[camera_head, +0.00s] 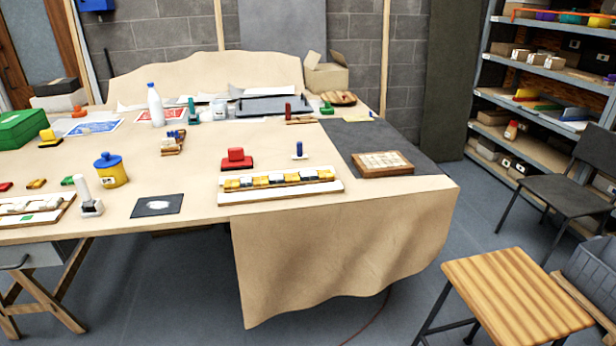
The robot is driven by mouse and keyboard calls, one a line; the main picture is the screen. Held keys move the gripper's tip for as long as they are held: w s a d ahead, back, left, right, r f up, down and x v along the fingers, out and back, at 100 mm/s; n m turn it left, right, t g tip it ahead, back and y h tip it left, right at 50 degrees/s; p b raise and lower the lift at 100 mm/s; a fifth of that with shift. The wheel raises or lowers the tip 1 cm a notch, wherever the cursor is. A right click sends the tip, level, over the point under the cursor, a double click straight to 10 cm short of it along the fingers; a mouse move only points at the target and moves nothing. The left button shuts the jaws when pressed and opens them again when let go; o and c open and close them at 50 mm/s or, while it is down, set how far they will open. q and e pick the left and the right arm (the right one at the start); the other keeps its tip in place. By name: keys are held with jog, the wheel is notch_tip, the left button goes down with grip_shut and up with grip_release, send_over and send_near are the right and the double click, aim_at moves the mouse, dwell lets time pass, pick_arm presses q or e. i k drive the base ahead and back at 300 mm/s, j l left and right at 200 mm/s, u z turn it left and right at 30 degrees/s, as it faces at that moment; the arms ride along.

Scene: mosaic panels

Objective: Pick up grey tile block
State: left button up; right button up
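A long pale panel tray (330,190) lies at the table's front edge. It holds a row of small yellow, white and dark blocks (278,180). I cannot clearly pick out a grey tile block among them at this size. A wooden frame (402,171) with pale tiles (380,160) lies on a dark grey mat to the right. Another light tray (62,207) with whitish pieces and a green one is at the left front, cut off by the picture edge. Neither of my grippers is in view.
A red block (236,155) stands behind the long tray. A blue-lidded yellow jar (111,168), a white-topped upright tool (85,195) and a dark card (157,206) are to its left. A wooden stool (515,295) and dark chair (565,175) stand right of the table.

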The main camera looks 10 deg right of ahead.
aim_at(305, 175)
jog(key=i, duration=0.85)
jog(key=z, duration=0.05)
